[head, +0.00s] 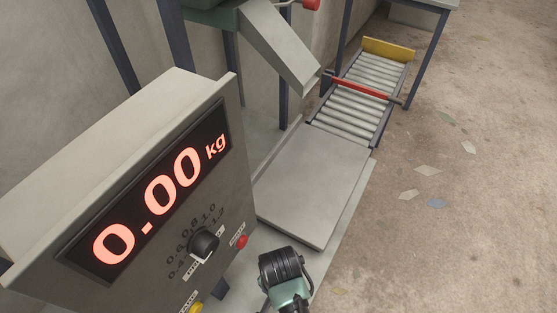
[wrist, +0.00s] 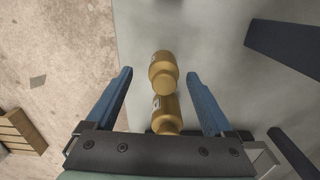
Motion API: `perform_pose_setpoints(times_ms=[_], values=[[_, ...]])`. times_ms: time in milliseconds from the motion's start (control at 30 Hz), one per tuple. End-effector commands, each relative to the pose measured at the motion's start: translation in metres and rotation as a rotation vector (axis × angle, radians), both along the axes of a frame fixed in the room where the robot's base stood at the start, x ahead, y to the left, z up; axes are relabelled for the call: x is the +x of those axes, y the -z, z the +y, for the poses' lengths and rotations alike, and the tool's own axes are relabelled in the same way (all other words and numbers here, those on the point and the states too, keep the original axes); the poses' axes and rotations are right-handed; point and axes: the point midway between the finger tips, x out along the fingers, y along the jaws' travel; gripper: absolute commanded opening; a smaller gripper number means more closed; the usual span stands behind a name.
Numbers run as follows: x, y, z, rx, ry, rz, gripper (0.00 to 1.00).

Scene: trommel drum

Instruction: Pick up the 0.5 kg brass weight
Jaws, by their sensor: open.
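Two brass-coloured weights stand in line on a grey surface in the wrist view. The farther brass weight (wrist: 162,66) is between the tips of my gripper (wrist: 159,74) as seen in the picture. The nearer brass weight (wrist: 166,114) is closer to the palm and partly hidden by it. The blue fingers are open, one on each side, with visible gaps. In the head view only my dark and green wrist shows; the weights are not visible there.
A scale display (head: 160,190) reads 0.00 kg, with a black dial (head: 204,245) and red button (head: 242,242) below. A flat metal plate (head: 315,185) leads to a roller conveyor (head: 355,105) under a chute (head: 283,50). Dark bars (wrist: 285,45) stand right in the wrist view.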

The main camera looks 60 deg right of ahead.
Motion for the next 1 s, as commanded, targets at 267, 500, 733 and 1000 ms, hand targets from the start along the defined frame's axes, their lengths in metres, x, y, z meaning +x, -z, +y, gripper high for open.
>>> perform_pose_setpoints(times_ms=[267, 500, 733, 1000], values=[[0.004, 0.037, -0.001, 0.0, 0.0, 0.001, 0.87], [0.004, 0.038, -0.002, -0.002, -0.001, -0.001, 0.87], [0.004, 0.038, -0.002, -0.001, -0.001, -0.001, 0.49], [0.004, 0.038, -0.002, -0.001, -0.001, -0.001, 0.0]])
